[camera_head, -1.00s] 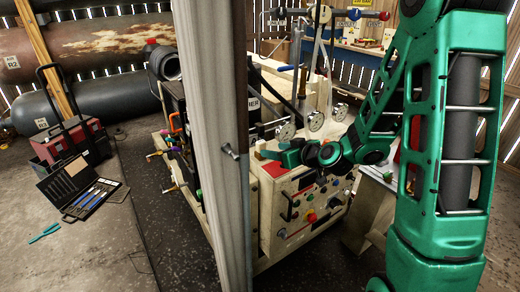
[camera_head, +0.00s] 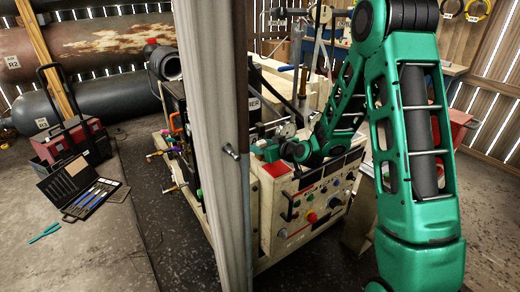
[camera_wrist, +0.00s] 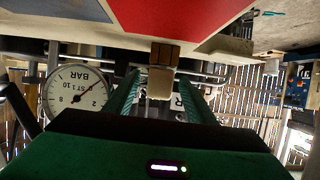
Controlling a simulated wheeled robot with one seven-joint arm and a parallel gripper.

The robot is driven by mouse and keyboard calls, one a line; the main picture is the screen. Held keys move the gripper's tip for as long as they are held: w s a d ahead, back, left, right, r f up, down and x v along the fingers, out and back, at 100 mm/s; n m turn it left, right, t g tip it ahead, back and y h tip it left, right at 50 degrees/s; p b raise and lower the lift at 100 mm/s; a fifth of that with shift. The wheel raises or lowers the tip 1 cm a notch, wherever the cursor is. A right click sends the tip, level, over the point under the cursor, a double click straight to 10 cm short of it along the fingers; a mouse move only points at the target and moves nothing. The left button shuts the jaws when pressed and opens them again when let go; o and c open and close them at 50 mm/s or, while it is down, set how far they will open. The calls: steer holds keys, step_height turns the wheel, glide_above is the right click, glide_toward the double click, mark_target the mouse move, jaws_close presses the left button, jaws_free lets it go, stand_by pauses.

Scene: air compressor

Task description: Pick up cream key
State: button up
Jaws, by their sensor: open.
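A small cream block (camera_wrist: 160,84), which looks like the cream key, shows in the wrist view below a brown block-shaped part (camera_wrist: 165,55). My gripper (camera_wrist: 158,90) is open, with one green finger on each side of the cream block in the picture. I cannot tell whether the fingers reach around it or touch it. In the head view my gripper (camera_head: 264,152) is at the top of the cream control panel (camera_head: 283,205), near its red patch. The key cannot be made out in the head view.
A round pressure gauge (camera_wrist: 77,92) is close beside the gripper in the wrist view. A grey post (camera_head: 218,150) stands in front of the compressor. A red toolbox (camera_head: 70,140) and an open tool case (camera_head: 82,188) lie on the floor at left.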

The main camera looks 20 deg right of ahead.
steer(key=shift+w+a+f, duration=0.1)
steer(key=shift+w, duration=0.2)
steer(key=c, duration=1.2)
steer(key=shift+o, duration=0.2)
